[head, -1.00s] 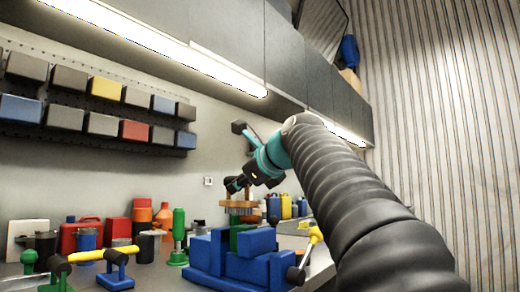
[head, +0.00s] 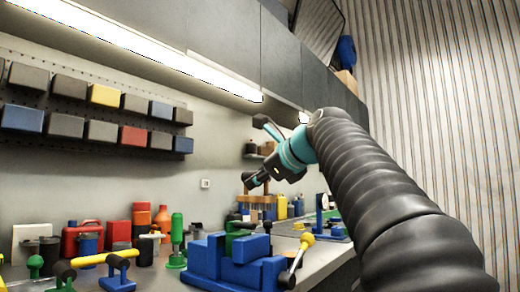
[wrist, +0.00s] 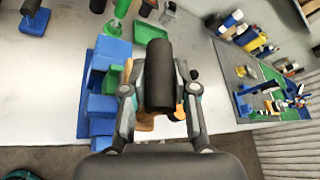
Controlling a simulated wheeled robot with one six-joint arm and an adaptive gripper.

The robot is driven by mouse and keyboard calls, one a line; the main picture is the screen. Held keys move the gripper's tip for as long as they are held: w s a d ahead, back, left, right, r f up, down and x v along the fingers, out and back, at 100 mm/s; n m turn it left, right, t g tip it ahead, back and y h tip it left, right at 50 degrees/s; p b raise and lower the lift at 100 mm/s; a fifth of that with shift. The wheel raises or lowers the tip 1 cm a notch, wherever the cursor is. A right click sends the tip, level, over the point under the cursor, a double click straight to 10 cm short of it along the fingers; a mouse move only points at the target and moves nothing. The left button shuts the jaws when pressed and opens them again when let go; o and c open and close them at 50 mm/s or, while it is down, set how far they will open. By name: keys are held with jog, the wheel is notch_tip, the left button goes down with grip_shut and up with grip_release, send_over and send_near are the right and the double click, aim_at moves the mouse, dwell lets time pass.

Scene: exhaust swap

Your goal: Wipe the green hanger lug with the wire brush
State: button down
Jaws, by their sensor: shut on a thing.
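My gripper (wrist: 160,95) is shut on the dark round handle of the wire brush (wrist: 160,72). A tan part shows below the handle between my fingers; the bristles are not clear. In the head view my gripper (head: 252,182) is above and slightly right of the blue vise (head: 222,262), with a brown wooden shape just below it. The green hanger lug (head: 240,230) stands up between the vise jaws and is partly covered. In the wrist view the green part (wrist: 112,78) lies left of my gripper, apart from the handle.
Bins hang above on the wall.

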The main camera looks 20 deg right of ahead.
notch_tip(320, 180, up, 4)
jog(key=shift+w+a, duration=0.1)
jog(key=shift+r, duration=0.5)
dwell(0.8)
